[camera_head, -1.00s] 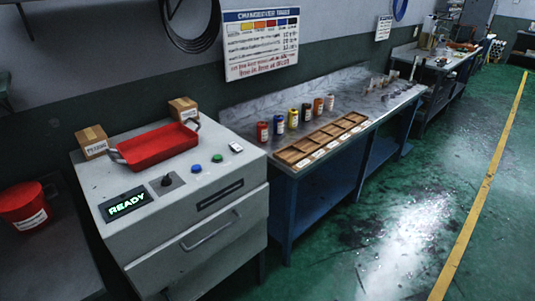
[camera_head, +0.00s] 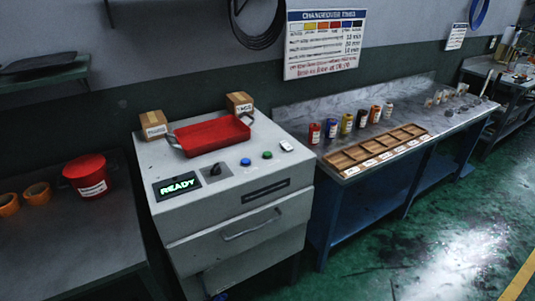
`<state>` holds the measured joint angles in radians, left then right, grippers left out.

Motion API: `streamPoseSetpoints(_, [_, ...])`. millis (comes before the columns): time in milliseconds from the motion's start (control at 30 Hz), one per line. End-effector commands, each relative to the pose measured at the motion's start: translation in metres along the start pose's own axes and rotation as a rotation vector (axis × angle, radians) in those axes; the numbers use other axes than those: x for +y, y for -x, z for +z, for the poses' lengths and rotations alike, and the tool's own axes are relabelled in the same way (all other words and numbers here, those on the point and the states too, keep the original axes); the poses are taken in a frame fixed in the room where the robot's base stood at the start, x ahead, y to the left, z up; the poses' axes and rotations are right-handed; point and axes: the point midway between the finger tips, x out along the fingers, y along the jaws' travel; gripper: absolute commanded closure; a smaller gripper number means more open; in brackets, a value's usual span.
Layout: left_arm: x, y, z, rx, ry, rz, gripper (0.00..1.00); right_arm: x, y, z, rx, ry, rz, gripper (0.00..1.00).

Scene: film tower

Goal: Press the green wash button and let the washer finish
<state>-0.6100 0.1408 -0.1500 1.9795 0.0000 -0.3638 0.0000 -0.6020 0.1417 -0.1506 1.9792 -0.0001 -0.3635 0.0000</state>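The washer (camera_head: 238,230) is a grey cabinet in the middle of the head view, with a drawer handle on its front. Its display (camera_head: 178,186) reads READY in green. The green button (camera_head: 267,155) is on the washer's top, right of a blue button (camera_head: 246,162). A dark knob (camera_head: 214,169) sits left of the blue button. A red tray (camera_head: 210,136) with handles rests on the top behind the controls. Neither of my grippers shows in this view.
Two cardboard boxes (camera_head: 153,125) stand behind the tray. A left table (camera_head: 80,245) holds a red bucket (camera_head: 86,175) and orange tape rolls (camera_head: 37,191). A right bench (camera_head: 375,185) holds several small bottles and a wooden divided tray (camera_head: 376,150). Green floor is clear at the lower right.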

Motion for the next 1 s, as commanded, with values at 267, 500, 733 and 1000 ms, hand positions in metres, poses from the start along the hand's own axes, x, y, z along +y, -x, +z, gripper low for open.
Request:
streamPoseSetpoints(267, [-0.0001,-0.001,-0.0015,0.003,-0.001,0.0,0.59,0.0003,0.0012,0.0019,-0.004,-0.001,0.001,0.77])
streamPoseSetpoints(500, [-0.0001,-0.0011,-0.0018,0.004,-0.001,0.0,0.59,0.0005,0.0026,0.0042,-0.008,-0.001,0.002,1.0])
streamPoseSetpoints(733, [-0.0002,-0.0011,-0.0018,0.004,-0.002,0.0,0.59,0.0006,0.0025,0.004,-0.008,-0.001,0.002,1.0])
streamPoseSetpoints(1000, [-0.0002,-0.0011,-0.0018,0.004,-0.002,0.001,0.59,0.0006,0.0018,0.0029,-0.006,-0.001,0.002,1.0])
